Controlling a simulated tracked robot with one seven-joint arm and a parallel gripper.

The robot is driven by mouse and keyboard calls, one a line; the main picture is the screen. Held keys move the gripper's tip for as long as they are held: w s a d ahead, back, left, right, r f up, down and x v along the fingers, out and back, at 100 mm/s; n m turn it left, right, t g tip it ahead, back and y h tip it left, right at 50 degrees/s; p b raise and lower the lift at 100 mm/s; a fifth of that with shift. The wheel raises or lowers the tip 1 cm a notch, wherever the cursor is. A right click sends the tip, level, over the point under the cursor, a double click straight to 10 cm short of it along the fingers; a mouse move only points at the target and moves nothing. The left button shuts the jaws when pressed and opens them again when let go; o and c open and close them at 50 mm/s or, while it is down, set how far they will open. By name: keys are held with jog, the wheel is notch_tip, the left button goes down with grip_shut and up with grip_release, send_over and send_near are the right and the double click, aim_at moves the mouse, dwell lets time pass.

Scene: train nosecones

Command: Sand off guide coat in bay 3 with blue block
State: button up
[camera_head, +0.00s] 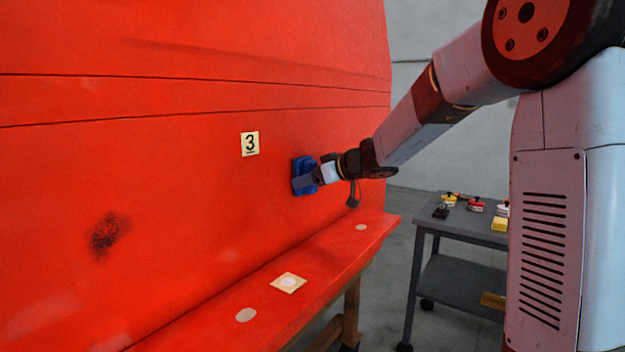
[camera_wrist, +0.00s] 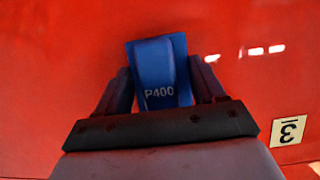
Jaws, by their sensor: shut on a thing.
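The blue block (camera_head: 303,175) is held in my gripper (camera_head: 312,177), at or close to the red panel (camera_head: 180,180). In the wrist view the blue block (camera_wrist: 160,75), marked P400, sits between the two dark fingers of my gripper (camera_wrist: 162,88). A label with the number 3 (camera_head: 250,143) is on the panel, left of and above the block. The label also shows in the wrist view (camera_wrist: 289,130). A dark sooty patch (camera_head: 108,235) is on the panel, lower left of the label and well apart from the block. The block's working face is hidden against the panel.
A red ledge (camera_head: 310,262) runs below the panel, with a square pad (camera_head: 288,283) and pale round spots on it. A grey cart (camera_head: 460,228) at the right carries several small red, yellow and black items. The panel between block and dark patch is clear.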

jog(key=shift+s+a, duration=1.2)
jog(key=shift+s, duration=0.1)
jog(key=shift+s+d, duration=0.9)
jog(key=shift+d, duration=0.3)
jog(key=shift+s+d, duration=0.9)
jog(key=shift+d, duration=0.25)
jog(key=shift+s+d, duration=0.95)
jog(key=shift+d, duration=0.3)
jog(key=shift+w+a, duration=0.1)
jog(key=shift+a, duration=0.05)
jog(key=w+a+r, duration=0.1)
jog(key=w+a, duration=0.3)
jog(key=a, duration=0.1)
jog(key=shift+a+r, duration=0.15)
jog(key=shift+r, duration=0.1)
